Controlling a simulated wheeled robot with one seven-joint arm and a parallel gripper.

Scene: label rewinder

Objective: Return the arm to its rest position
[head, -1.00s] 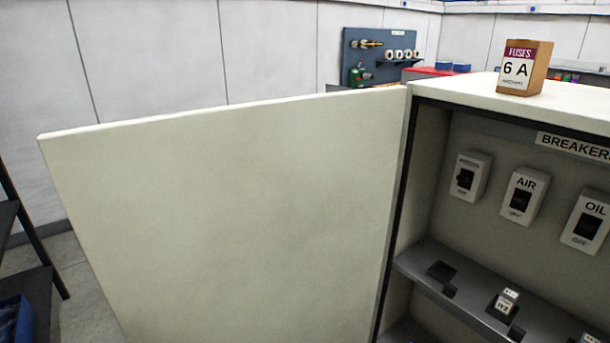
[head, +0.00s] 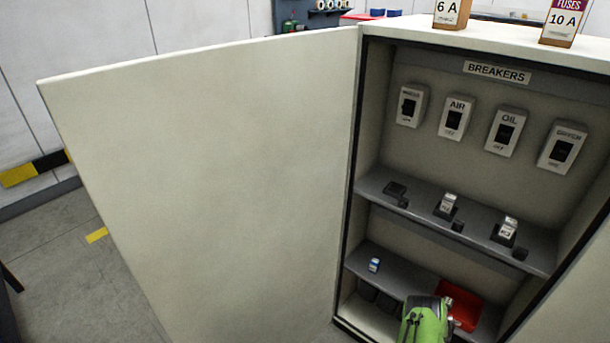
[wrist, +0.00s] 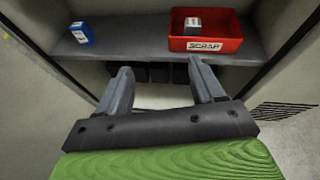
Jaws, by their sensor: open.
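My gripper (wrist: 160,92) is open and empty in the wrist view, its two grey fingers apart and pointing into the cabinet's lower part. In the head view my green wrist (head: 426,320) shows at the bottom, in front of the lower shelf; the fingers are hard to make out there. A red SCRAP bin (wrist: 207,32) stands on the lower shelf beyond the right finger, with a grey-and-white block (wrist: 192,25) in it. A small blue-and-white block (wrist: 81,33) stands on the same shelf to the left, apart from the fingers.
The cabinet door (head: 210,185) stands wide open on the left. Four-sided breaker switches (head: 505,132) line the cabinet's back wall. The middle shelf (head: 475,232) holds sockets, two with fuses. Fuse boxes (head: 563,22) stand on top.

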